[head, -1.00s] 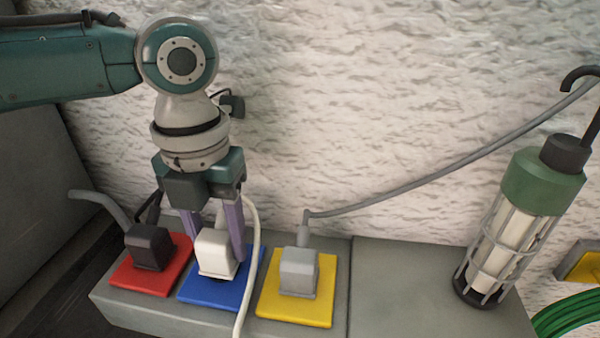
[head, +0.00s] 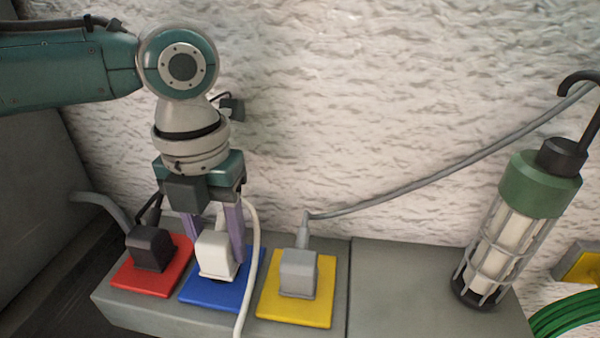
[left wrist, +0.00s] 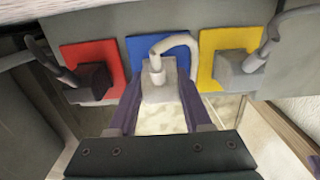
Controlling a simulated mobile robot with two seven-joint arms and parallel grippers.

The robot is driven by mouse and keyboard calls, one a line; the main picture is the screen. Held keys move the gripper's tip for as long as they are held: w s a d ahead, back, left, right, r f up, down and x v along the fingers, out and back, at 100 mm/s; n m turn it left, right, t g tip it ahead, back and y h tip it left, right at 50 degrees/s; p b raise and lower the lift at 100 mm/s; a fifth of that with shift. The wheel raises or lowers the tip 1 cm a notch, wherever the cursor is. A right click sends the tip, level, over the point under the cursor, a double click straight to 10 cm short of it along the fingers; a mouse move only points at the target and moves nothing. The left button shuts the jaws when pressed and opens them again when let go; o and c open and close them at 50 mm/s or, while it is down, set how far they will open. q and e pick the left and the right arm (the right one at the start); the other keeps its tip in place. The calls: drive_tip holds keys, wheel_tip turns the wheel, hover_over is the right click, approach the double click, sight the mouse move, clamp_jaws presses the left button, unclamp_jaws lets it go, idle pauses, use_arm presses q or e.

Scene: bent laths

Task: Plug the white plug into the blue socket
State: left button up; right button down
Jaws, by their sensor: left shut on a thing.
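The white plug (head: 217,254) stands at the blue socket (head: 222,292), in front of or on its plate; it also shows in the left wrist view (left wrist: 158,84) over the blue plate (left wrist: 143,48). Its white cable (head: 254,240) loops over to the right and hangs down across the blue plate. My left gripper (head: 213,240) comes from above and is shut on the white plug, one purple finger on each side. The contact between plug and socket is hidden, so I cannot tell how deep it sits. My right gripper is not in view.
A black plug (head: 150,247) sits on the red socket (head: 174,275) to the left. A grey plug (head: 298,272) sits on the yellow socket (head: 325,290) to the right. A caged green lamp (head: 520,225) stands farther right. The grey block (head: 400,290) is bare between.

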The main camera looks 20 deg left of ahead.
sight(216, 233)
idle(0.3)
use_arm(q)
drive_tip(key=shift+f, duration=0.6)
idle(0.4)
drive_tip(key=o, duration=1.3)
wheel_tip(216, 233, up, 10)
